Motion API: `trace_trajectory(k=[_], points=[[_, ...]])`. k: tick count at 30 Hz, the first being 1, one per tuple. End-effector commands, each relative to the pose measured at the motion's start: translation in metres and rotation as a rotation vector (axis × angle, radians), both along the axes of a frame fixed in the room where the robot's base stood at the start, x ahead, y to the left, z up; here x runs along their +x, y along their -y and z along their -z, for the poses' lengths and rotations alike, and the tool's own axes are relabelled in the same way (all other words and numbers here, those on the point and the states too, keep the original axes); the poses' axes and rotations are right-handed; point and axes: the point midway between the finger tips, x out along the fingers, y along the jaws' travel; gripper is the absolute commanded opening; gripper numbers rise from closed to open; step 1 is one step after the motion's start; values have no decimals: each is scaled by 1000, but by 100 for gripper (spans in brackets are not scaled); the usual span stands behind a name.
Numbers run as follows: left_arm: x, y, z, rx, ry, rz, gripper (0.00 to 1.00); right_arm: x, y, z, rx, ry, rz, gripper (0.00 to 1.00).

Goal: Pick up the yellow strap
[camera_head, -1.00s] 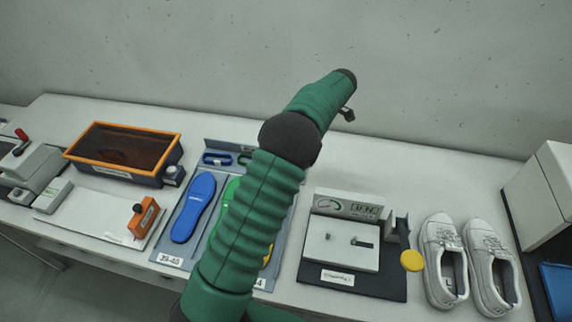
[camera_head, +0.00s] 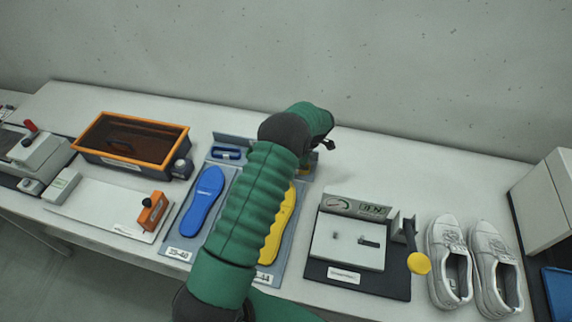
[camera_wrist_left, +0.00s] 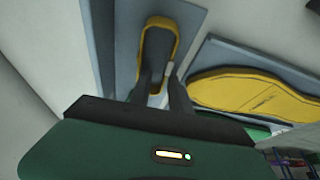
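The yellow strap (camera_wrist_left: 178,31) is a loop lying on the grey tray in the left wrist view. A sliver of it shows in the head view (camera_head: 303,172), beside my arm. My left gripper (camera_wrist_left: 165,72) is over the strap, its dark fingers overlapping the loop. A gap shows between the fingers, so it looks open; contact with the strap is unclear. In the head view my green arm hides much of the tray, and only the wrist end (camera_head: 325,145) shows near the strap. My right gripper is in neither view.
The tray (camera_head: 183,243) also holds a blue strap (camera_head: 226,153), a blue insole (camera_head: 203,200) and a yellow insole (camera_head: 277,232). An orange-rimmed bin (camera_head: 122,118) stands left. A gauge device (camera_head: 345,245) and white shoes (camera_head: 449,262) stand right.

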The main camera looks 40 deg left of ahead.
Motion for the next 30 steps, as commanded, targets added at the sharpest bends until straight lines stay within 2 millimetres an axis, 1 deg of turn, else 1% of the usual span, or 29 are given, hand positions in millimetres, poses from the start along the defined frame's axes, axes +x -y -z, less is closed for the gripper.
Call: trace_trajectory(k=[1,3,6,30], points=[[-2,-2,1,4,-4,-2,20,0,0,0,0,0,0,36],[-3,-2,1,5,-6,-2,11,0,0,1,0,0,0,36],[-3,0,0,6,-5,-2,0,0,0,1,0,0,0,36],[-2,0,0,5,-4,0,0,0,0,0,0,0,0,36]])
